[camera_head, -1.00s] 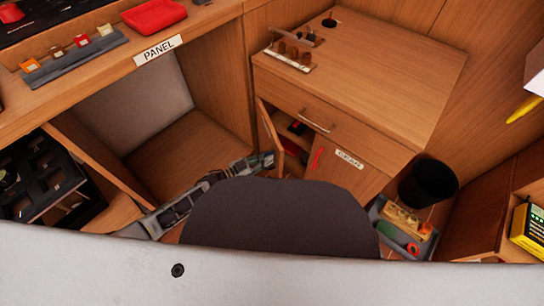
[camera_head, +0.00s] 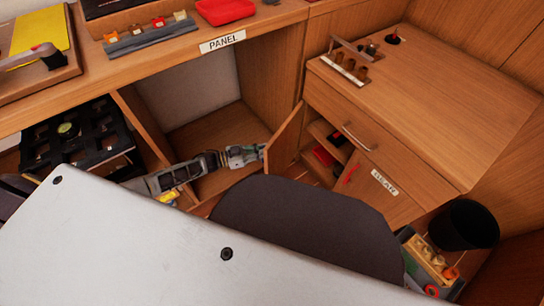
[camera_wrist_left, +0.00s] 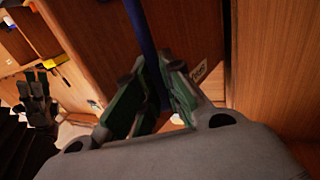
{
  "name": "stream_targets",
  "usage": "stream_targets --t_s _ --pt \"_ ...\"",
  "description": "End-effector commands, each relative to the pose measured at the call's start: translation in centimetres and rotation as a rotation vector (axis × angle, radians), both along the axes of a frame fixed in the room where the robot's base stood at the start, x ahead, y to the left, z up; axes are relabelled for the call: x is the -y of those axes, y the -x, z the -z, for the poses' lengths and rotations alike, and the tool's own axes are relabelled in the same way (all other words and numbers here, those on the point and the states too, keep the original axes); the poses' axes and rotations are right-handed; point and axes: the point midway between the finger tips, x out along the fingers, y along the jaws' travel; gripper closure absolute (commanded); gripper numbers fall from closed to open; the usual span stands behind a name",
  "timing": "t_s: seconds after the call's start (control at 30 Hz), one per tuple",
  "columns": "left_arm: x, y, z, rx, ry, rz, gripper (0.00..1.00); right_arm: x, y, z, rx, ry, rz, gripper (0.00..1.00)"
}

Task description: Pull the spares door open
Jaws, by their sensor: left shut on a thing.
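The spares door (camera_head: 284,138) is the left door of the wooden cabinet. It stands swung well out, showing shelves with red and dark items inside. My left gripper (camera_head: 258,153) is at the door's outer face. In the left wrist view its green-padded fingers (camera_wrist_left: 154,80) are shut around a blue upright bar handle (camera_wrist_left: 142,32).
The cabinet's right door (camera_head: 383,192), with a red handle and a white label, is shut. A drawer (camera_head: 350,133) above is closed. A black bin (camera_head: 465,225) and a tray of items (camera_head: 432,262) stand at right. Open space lies under the PANEL counter (camera_head: 222,43).

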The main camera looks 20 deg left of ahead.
Motion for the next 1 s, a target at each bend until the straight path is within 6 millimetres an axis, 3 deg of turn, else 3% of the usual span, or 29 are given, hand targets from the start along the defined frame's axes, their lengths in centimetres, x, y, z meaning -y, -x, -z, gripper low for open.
stream_targets --t_s 0.17,0.6,0.63,0.77,1.0 --pt "-1.18 -0.46 0.14 -0.005 0.001 -0.001 1.0 -0.12 0.37 0.95 -0.001 -0.01 0.006 0.6" --pt "-1.5 -0.57 0.13 -0.007 0.001 -0.002 1.0 -0.49 0.08 0.47 0.007 -0.025 0.018 0.6" --pt "-1.5 -0.57 0.14 -0.007 0.0 -0.002 0.87 -0.48 0.06 0.44 0.009 -0.025 0.018 0.6" --pt "-1.47 -0.58 0.12 -0.005 0.0 -0.002 0.7 -0.46 0.04 0.39 0.009 -0.025 0.017 0.6" --pt "-1.42 -0.6 0.07 -0.003 -0.001 -0.001 0.68 -0.29 0.13 0.48 0.008 -0.018 0.012 0.6"
